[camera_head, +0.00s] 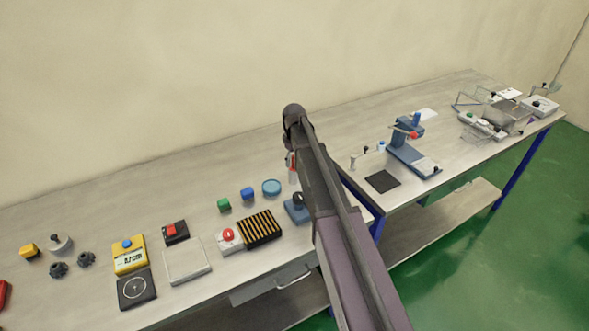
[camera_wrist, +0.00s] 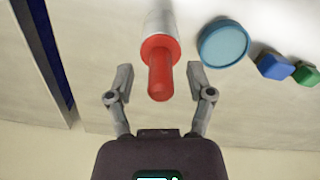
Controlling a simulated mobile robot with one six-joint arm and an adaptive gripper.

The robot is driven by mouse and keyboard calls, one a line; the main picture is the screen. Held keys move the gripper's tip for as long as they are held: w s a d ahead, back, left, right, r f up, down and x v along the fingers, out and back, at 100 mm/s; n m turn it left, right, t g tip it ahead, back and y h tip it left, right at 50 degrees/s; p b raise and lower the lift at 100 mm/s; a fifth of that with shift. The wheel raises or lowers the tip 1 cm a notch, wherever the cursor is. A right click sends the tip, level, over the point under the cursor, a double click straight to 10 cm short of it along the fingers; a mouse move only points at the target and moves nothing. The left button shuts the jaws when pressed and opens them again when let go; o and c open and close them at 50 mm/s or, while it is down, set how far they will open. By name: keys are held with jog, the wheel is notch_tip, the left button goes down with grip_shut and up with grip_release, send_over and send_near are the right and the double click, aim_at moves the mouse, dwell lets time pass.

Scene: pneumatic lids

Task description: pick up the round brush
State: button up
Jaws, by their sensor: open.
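What looks like the round brush (camera_wrist: 161,52) has a red end with a narrow red knob and a pale grey cylindrical part beyond it. In the head view it (camera_head: 293,168) is red and whitish, on the near table and partly hidden by my arm. My gripper (camera_wrist: 159,80) is open, with one finger on each side of the red knob and gaps on both sides. It appears not to touch the brush. In the head view my arm hides most of the gripper.
A round teal dish (camera_wrist: 223,44) lies close beside the brush, then a blue block (camera_wrist: 274,66) and a green block (camera_wrist: 305,73). A black-and-yellow slotted rack (camera_head: 260,228) and a blue device (camera_head: 297,211) stand nearer the front edge. The second table (camera_head: 350,192) begins to the right.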

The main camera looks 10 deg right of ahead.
jog(key=shift+f+b, duration=0.4)
jog(key=shift+f, duration=0.25)
grip_shut()
